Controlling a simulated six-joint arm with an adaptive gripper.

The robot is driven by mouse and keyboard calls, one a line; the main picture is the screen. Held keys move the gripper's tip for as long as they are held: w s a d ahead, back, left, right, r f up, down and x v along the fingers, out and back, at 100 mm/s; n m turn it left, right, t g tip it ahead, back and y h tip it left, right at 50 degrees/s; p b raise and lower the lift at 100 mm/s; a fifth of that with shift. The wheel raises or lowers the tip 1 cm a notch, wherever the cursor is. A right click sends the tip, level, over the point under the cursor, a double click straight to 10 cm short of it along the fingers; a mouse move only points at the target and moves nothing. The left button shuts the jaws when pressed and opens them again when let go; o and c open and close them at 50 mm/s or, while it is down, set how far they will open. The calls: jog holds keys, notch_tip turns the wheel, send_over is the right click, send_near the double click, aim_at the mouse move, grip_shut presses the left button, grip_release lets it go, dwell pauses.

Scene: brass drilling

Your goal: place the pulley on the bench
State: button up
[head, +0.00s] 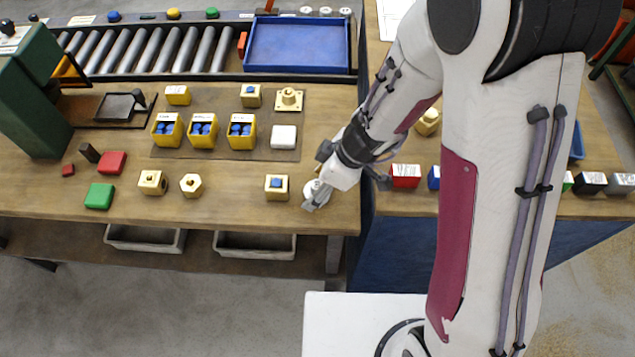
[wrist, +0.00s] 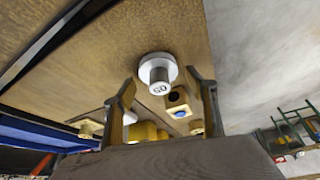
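The pulley (wrist: 158,70) is a silver-grey stepped round piece with a wide flange and a narrower hub marked with dark characters. It appears to stand on the wooden bench (wrist: 105,65), near its edge. My gripper (wrist: 162,82) is open, with one finger on either side of the pulley and a visible gap to each. In the head view my gripper (head: 315,196) is low over the bench's front right corner, and only a pale sliver of the pulley (head: 311,187) shows beside it.
A yellow block with a blue top (head: 277,187) stands just left of my gripper. Several yellow bins (head: 203,131) and a white block (head: 284,137) lie farther back. A blue tray (head: 297,70) is at the rear. Bare bench (head: 235,195) lies to the left.

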jog(key=shift+r, duration=0.15)
jog(key=v, duration=1.2)
dwell(0.7)
dwell(0.8)
jog(key=s+d+r+m+t+h, duration=0.4)
jog(key=s+d+r+m, duration=0.9)
jog(key=d+r+m, duration=0.1)
jog(key=shift+d+r+m, duration=0.25)
jog(key=shift+r+m, duration=0.25)
jog(key=shift+r, duration=0.35)
